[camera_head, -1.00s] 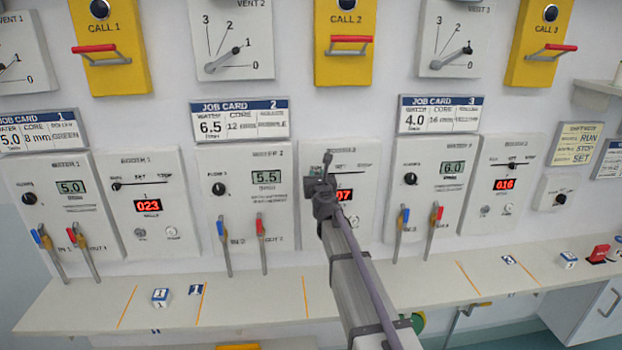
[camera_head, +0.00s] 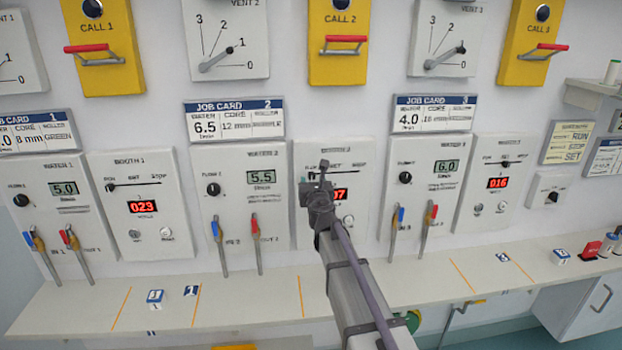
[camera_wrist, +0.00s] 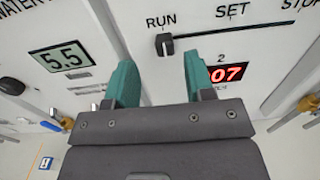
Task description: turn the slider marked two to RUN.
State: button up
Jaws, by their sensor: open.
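The booth 2 panel (camera_head: 362,215) is in the middle of the head view, partly covered by my arm. In the wrist view its slot has RUN at the left, SET in the middle and STOP toward the right. The black slider knob (camera_wrist: 163,45) stands at the left end of the slot, below RUN. A red display (camera_wrist: 228,73) under a "2" reads 07, partly hidden by a finger. My gripper (camera_wrist: 159,65) is open, its green fingers on either side of the knob in the picture. I see no contact. In the head view my gripper (camera_head: 324,172) hides the knob.
The water 2 panel (camera_head: 235,227) with two lever valves is on the left, and the water 3 panel (camera_head: 425,220) is on the right. The shelf (camera_head: 250,312) below holds small numbered blocks. The yellow call 2 box (camera_head: 339,65) with a red-topped handle is above.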

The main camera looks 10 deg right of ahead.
jog(key=s, duration=0.6)
jog(key=shift+a, duration=0.35)
jog(key=shift+s, duration=0.1)
jog(key=s+a+f+n+g+y, duration=0.4)
jog(key=s+a+n+y, duration=0.15)
jog(key=n, duration=0.65)
jog(key=s+a+f+n+g+y, duration=0.35)
jog(key=a+n, duration=0.25)
jog(key=n, duration=0.7)
jog(key=s+d+f+n+g+h+b, duration=0.1)
jog(key=s+d+f+n+g+h, duration=0.1)
jog(key=s, duration=0.5)
jog(key=s+d+f+n+g+h+b, duration=0.1)
jog(key=s+d+f+n+g+h, duration=0.1)
jog(key=s+f+n+g, duration=0.3)
jog(key=s+d+f+n+g+h+b, duration=0.1)
jog(key=s+d+f+n+g+h, duration=0.2)
jog(key=s, duration=0.7)
notch_tip(320, 180, down, 4)
jog(key=shift+s+d+r+n+b, duration=0.3)
jog(key=shift+n+b, duration=0.1)
jog(key=shift+n, duration=0.7)
